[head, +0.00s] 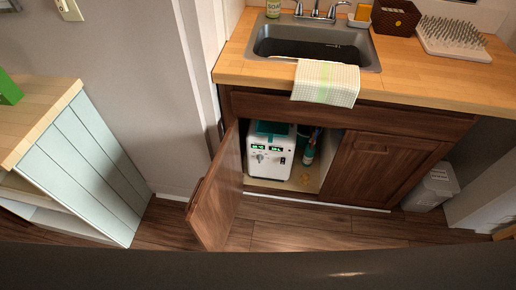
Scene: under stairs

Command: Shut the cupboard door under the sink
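The left cupboard door (217,193) under the sink stands open, swung out towards me on its left-side hinge. It is dark brown wood, with a handle (196,190) on its outer face. The open compartment (301,179) holds a white box-shaped device (269,160) with green displays and a bottle (310,150). The right cupboard door (371,168) is closed. Neither of my grippers shows in the head view.
The sink (312,42) is set in a wooden counter (240,72), with a checked towel (326,83) hanging over the front edge. A pale blue panelled unit (85,165) stands left. A white bin (432,187) is at right. Floor (310,225) before the cupboard is clear.

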